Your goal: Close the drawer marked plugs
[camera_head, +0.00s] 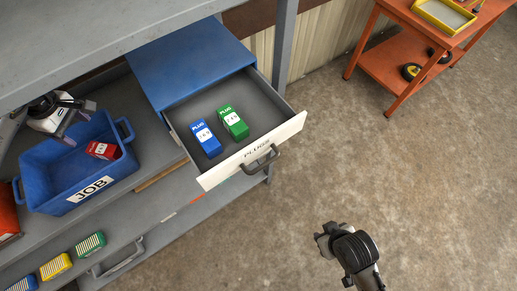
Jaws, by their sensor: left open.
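The drawer marked PLUGS (222,171) stands pulled out of a blue cabinet (188,58). Its white front carries a dark handle (262,160). A blue box (206,140) and a green box (233,123) stand inside it. My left gripper (78,121) is open above the back of the blue bin, left of the cabinet and apart from the drawer. My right gripper (325,240) is low in the picture over the floor, below and right of the drawer front; its jaws cannot be made out.
A blue bin marked JOB (60,195) holds a red box (103,150) left of the drawer. Several coloured boxes sit at the bench's lower left. A grey post (285,45) stands beside the cabinet. An orange cart (400,70) is at upper right. The floor before the drawer is clear.

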